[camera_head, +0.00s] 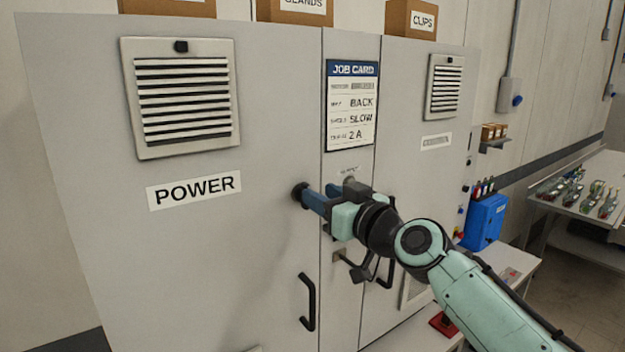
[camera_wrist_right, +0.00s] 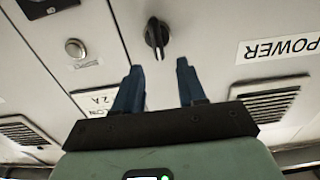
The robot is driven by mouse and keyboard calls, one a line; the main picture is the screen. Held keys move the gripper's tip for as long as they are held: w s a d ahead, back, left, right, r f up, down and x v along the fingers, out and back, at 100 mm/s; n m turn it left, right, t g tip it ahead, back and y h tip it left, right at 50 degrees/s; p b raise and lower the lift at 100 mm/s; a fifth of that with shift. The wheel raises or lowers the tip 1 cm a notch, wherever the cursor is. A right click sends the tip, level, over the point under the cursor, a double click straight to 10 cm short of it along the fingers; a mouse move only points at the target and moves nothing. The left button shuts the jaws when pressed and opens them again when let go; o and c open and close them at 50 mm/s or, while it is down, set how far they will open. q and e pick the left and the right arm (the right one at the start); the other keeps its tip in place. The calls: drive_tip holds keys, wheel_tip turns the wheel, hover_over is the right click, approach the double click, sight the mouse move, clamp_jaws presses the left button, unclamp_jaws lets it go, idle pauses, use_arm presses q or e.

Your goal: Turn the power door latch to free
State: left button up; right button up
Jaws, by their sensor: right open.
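The power door (camera_head: 215,265) is a grey cabinet door with a POWER label (camera_head: 194,189), and it looks shut. Its latch (camera_head: 299,191) is a black round knob near the door's right edge. In the right wrist view the latch (camera_wrist_right: 156,37) shows a raised black grip pointing along the fingers. My right gripper (camera_head: 311,198) is at the latch, and its blue fingers partly cover it in the head view. In the right wrist view the gripper (camera_wrist_right: 160,82) is open and empty, with the latch just beyond and between the fingertips. My left gripper is not in view.
A black door handle (camera_head: 308,302) sticks out below the latch. A job card (camera_head: 351,105) hangs on the middle panel. A round silver button (camera_wrist_right: 75,48) shows beside the latch in the wrist view. A blue bin (camera_head: 484,222) and a bench (camera_head: 590,190) stand at the right.

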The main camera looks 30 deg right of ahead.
sight(298, 191)
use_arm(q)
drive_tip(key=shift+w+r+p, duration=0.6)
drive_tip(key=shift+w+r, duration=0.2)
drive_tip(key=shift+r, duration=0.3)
use_arm(e)
drive_tip(key=w, duration=0.4)
drive_tip(key=shift+w+a, duration=0.1)
drive_tip(key=shift+a, duration=0.05)
clamp_jaws()
